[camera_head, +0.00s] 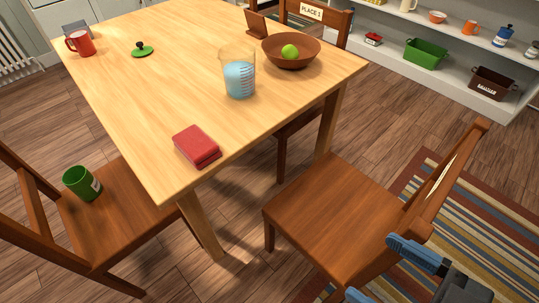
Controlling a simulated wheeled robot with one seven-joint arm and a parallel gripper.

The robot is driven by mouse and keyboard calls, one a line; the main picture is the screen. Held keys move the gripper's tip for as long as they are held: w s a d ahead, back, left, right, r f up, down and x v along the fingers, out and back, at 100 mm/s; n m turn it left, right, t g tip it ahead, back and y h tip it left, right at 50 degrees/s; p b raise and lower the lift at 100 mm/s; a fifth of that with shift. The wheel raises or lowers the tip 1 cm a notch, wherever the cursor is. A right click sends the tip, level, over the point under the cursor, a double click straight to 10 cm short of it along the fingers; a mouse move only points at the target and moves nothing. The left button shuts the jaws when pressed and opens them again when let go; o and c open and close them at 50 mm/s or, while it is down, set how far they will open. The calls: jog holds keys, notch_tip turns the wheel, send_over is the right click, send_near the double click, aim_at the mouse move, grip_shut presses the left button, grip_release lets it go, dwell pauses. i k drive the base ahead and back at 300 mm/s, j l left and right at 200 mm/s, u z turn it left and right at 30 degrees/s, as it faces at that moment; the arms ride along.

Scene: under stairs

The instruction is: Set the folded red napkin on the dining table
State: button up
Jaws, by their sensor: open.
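The folded red napkin (196,146) lies flat on the wooden dining table (135,100), close to its near edge and left of the near right corner. My gripper (375,269) shows at the bottom right, with blue fingers spread apart. It is open and nothing shows between its fingers. It is to the right of the napkin and apart from it, seen over the near chair. Part of my gripper is cut off by the bottom of the picture.
Chairs (325,212) flank the table; the left one (125,215) bears a green mug (81,183). A shelf (455,75) stands behind.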

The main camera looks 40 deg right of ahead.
aim_at(143, 93)
jog(key=j+z, duration=0.4)
jog(key=j, duration=1.05)
jog(key=i+j+z, duration=0.1)
jog(key=j, duration=0.25)
jog(key=i+j+z, duration=0.1)
jog(key=i+j, duration=0.35)
jog(key=j, duration=0.3)
jog(key=i, duration=0.15)
jog(key=j+z, duration=0.05)
